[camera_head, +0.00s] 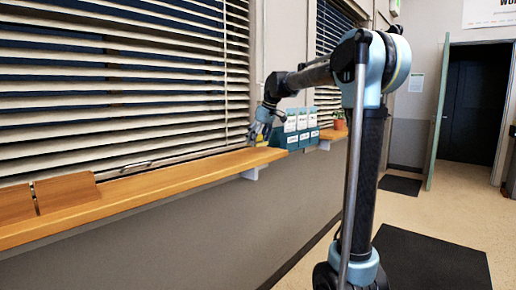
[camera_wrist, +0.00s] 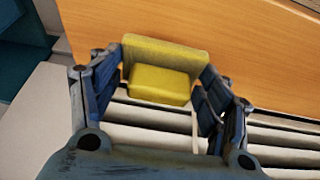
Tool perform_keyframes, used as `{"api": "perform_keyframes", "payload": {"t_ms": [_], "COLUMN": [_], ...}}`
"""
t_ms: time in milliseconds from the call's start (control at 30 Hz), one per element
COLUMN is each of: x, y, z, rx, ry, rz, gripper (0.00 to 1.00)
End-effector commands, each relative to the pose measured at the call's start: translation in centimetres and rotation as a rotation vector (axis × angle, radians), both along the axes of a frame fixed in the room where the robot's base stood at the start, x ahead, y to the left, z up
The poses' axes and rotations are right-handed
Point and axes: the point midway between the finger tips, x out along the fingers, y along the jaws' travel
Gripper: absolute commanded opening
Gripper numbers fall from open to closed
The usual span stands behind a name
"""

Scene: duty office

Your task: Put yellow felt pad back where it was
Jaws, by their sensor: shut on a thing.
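The yellow felt pad (camera_wrist: 162,85) is between the two fingers of my gripper (camera_wrist: 160,90) in the wrist view. It shows a paler upper part and a brighter block in front. My gripper is shut on it. In the head view my gripper (camera_head: 260,132) is small, at the far part of the wooden ledge (camera_head: 150,190), close to the blinds. The pad is too small there to make out clearly. The ledge also shows beyond the pad in the wrist view (camera_wrist: 240,45). I cannot tell whether the pad touches it.
A potted plant (camera_head: 339,121) is farther along. Blinds (camera_head: 120,85) run behind the ledge. Wooden pieces (camera_head: 66,192) stand at the left. The middle of the ledge is mostly clear.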

Motion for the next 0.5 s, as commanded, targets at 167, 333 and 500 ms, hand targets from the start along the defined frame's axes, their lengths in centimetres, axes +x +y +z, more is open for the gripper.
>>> {"api": "perform_keyframes", "payload": {"t_ms": [167, 333, 500], "x": [0.0, 0.0, 0.0], "y": [0.0, 0.0, 0.0], "z": [-2.5, -3.0, -3.0], "rx": [0.0, 0.0, 0.0], "ry": [0.0, 0.0, 0.0], "rz": [0.0, 0.0, -0.001], "gripper": [0.48, 0.48, 0.48]}}
